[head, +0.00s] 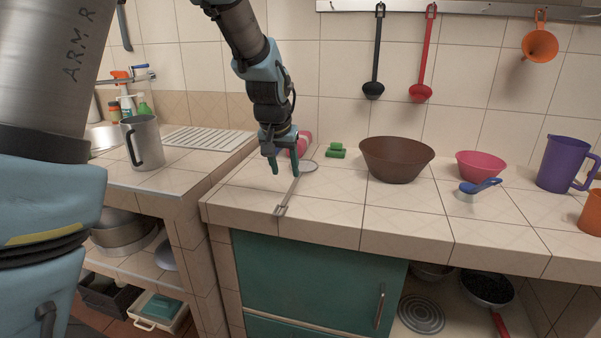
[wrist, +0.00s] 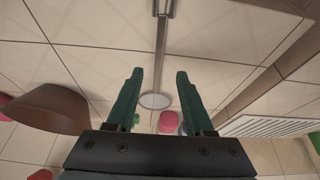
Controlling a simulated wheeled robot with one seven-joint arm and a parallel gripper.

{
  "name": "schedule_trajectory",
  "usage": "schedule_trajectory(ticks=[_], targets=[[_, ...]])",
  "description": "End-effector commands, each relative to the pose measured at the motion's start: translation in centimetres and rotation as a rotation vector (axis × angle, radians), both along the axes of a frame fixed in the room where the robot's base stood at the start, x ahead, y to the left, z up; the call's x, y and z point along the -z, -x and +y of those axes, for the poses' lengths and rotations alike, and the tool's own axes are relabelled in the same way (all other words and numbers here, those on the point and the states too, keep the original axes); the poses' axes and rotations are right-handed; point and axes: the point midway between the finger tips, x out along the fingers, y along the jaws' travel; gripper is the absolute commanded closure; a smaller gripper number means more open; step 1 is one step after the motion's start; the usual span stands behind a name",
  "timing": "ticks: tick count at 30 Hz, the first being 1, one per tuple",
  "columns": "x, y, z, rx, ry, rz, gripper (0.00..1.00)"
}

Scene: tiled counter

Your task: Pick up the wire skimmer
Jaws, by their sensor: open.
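The wire skimmer (head: 295,188) lies flat on the tiled counter. Its round head (head: 308,166) is toward the wall and its handle end (head: 281,210) is near the front edge. My gripper (head: 283,174) points down over the skimmer, open and empty. In the wrist view, the skimmer's handle (wrist: 161,45) runs up the middle, between the lines of the two green fingers of my gripper (wrist: 158,73). The pale round head (wrist: 155,101) shows between the fingers. I cannot tell how far the fingertips are above the handle.
A pink item (head: 303,142) is close behind my gripper. The front tiles around the handle are clear.

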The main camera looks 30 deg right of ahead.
Motion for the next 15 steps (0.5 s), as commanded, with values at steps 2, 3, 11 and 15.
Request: schedule_trajectory(ticks=[2,3,11,15], targets=[[0.9,-0.3,-0.2,0.0,-0.002,0.002,0.47],[1.3,-0.4,-0.3,0.0,-0.001,0.001,0.47],[3.1,-0.8,-0.8,-0.001,-0.002,0.003,0.47],[4.9,-1.3,-1.4,-0.001,-0.002,0.003,0.47]])
